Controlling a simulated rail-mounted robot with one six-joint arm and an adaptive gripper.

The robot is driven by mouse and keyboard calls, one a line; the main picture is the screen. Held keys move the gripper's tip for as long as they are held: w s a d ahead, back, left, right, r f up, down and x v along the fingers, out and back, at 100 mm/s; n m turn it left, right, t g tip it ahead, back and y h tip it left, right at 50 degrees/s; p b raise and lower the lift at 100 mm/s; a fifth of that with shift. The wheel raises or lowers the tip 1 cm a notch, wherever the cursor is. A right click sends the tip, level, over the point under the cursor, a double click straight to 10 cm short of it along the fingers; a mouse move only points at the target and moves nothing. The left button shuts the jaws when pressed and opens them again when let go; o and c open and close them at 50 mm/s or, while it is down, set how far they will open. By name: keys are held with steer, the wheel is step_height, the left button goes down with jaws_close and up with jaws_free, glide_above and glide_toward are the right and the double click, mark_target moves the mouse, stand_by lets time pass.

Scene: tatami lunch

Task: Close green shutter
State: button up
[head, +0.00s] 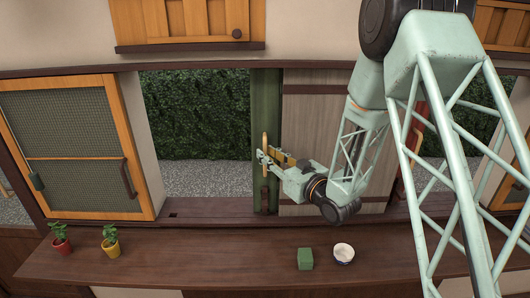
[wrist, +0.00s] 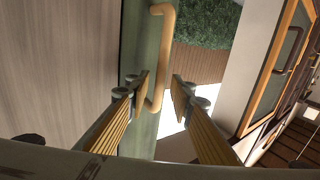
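The green shutter (head: 266,95) shows in the head view as a narrow upright strip at the right side of the open window; the rest appears hidden behind a grey-brown wooden panel (head: 315,110). In the wrist view the green shutter (wrist: 137,45) carries an orange bar handle (wrist: 166,50). The handle also shows in the head view (head: 265,142). My gripper (head: 272,158) is at the handle's lower part. In the wrist view my gripper (wrist: 162,95) is open, with the handle's lower end appearing between its fingertips. I cannot tell whether either finger touches it.
The window opening (head: 198,125) left of the shutter is clear, with a hedge outside. A mesh-panelled orange door (head: 75,140) stands at left. The counter holds two potted plants (head: 60,240) (head: 110,242), a green cube (head: 305,259) and a white bowl (head: 344,252).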

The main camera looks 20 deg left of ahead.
steer(key=shift+x, duration=0.95)
steer(key=shift+c, duration=0.7)
jaws_close()
